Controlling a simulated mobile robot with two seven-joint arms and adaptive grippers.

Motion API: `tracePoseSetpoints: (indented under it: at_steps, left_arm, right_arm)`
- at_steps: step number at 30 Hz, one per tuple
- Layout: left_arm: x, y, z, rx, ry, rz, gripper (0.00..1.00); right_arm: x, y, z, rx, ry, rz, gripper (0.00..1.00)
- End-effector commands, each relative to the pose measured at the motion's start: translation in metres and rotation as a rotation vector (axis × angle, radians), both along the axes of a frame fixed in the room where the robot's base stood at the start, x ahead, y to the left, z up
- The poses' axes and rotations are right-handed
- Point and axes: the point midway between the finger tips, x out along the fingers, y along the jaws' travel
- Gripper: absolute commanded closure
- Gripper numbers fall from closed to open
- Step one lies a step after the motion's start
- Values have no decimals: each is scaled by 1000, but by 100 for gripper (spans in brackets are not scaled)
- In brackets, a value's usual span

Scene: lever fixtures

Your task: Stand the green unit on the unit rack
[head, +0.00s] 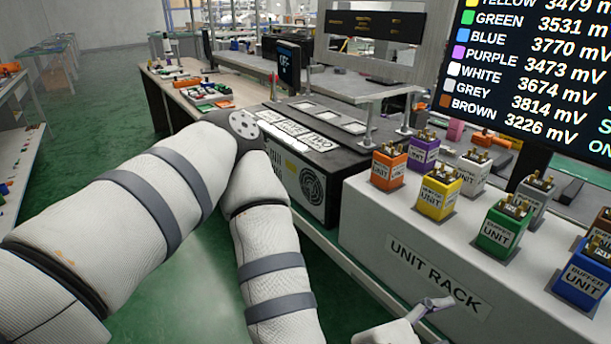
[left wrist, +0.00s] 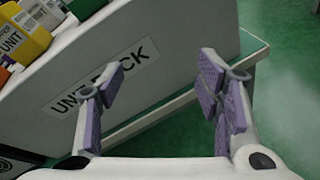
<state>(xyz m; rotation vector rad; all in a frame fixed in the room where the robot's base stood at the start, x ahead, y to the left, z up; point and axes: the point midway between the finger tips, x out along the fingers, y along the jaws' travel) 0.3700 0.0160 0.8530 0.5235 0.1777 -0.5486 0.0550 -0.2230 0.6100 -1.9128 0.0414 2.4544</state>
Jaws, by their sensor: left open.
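The green unit (head: 507,228) stands upright on top of the white unit rack (head: 380,215) in the head view, between the yellow and blue units. A green edge, probably this unit, shows at the top of the left wrist view (left wrist: 86,8). My left gripper (head: 432,308) is low in front of the rack's labelled face, at the bottom of the head view. In the left wrist view its fingers (left wrist: 162,92) are spread with nothing between them, and the rack front (left wrist: 185,40) lies beyond. My right gripper is not in view.
Orange (head: 388,168), purple (head: 423,152), yellow (head: 438,193), white (head: 473,172), grey (head: 535,197), blue (head: 585,275) and brown (head: 602,235) units also stand on the rack. A dark tester box (head: 300,165) adjoins its left end. A voltage screen (head: 540,75) hangs behind. Green floor is clear in front.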

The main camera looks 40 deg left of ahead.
Motion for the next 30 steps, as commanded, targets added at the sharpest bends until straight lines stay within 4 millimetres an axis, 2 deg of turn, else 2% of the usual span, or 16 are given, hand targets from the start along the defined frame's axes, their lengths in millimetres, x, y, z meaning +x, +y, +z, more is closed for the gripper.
tracePoseSetpoints:
  at_steps: [1,2,3,5,6,9,12,15,16,22,24,30]
  left_arm:
    - [-33,0,-56,252,52,-166,41]
    - [-57,4,-89,414,77,-290,41]
    - [-91,16,-129,614,102,-471,41]
    - [-144,44,-178,869,130,-768,41]
    - [-178,67,-203,1005,142,-970,41]
    - [-250,131,-237,1212,149,-1445,41]
    - [-294,180,-245,1273,141,-1786,41]
    - [-313,204,-244,1276,130,-1953,41]
    - [-315,207,-244,1275,127,-1973,41]
    - [-316,208,-244,1274,123,-1984,41]
    - [-306,208,-235,1306,107,-1960,41]
    - [-306,208,-235,1306,107,-1960,41]
  right_arm:
    - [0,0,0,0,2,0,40]
    - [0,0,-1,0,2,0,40]
    - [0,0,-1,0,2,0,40]
    - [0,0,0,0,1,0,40]
    - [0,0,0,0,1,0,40]
    - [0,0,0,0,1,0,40]
    - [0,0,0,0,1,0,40]
    - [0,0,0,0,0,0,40]
    - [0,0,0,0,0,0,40]
    - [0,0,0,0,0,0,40]
    - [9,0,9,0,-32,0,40]
    - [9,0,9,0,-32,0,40]
